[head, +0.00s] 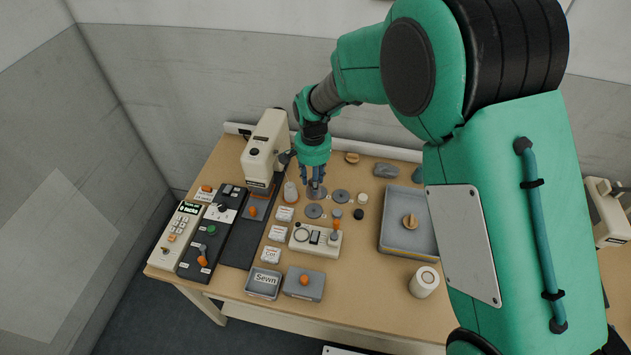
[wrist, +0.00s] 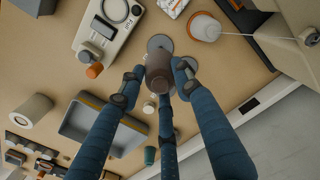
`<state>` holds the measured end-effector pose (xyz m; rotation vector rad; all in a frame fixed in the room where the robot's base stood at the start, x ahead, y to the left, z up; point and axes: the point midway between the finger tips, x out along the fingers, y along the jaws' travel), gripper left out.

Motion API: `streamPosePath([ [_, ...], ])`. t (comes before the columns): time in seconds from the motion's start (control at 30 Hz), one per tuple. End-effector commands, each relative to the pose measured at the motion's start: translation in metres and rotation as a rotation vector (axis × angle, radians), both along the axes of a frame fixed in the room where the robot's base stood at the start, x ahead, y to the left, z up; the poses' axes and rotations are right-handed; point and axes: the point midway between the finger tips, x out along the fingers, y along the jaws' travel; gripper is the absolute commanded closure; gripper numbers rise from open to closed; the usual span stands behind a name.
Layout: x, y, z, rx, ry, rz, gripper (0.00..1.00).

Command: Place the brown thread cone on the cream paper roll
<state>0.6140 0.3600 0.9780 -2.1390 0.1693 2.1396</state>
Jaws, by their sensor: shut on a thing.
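The brown thread cone (wrist: 158,72) is between the blue fingers of my gripper (wrist: 155,82) in the wrist view, and the fingers are shut on it. In the head view my gripper (head: 314,181) is low over the grey discs right of the sewing machine; the cone is mostly hidden there. I cannot tell whether it touches the disc beneath. The cream paper roll (head: 424,282) stands upright near the front right of the table, apart from my gripper.
A grey tray (head: 388,247) holding a tan spool (head: 410,221) lies between my gripper and the roll. A cream sewing machine (head: 268,146) and a pale cone (head: 291,193) are left of my gripper. A control box (head: 318,252) and grey discs (head: 341,196) are nearby.

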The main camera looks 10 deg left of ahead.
Motion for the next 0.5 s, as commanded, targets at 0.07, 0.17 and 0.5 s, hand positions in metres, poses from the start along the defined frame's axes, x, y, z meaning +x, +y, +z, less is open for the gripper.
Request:
streamPosePath([
  [0.07, 0.0, 0.0, 0.0, 0.0, 0.0, 0.0, 0.95],
  [0.17, 0.0, 0.0, 0.0, 0.0, 0.0, 0.0, 0.95],
  [0.5, -0.003, -0.012, 0.003, 0.0, 0.0, -0.002, 0.95],
])
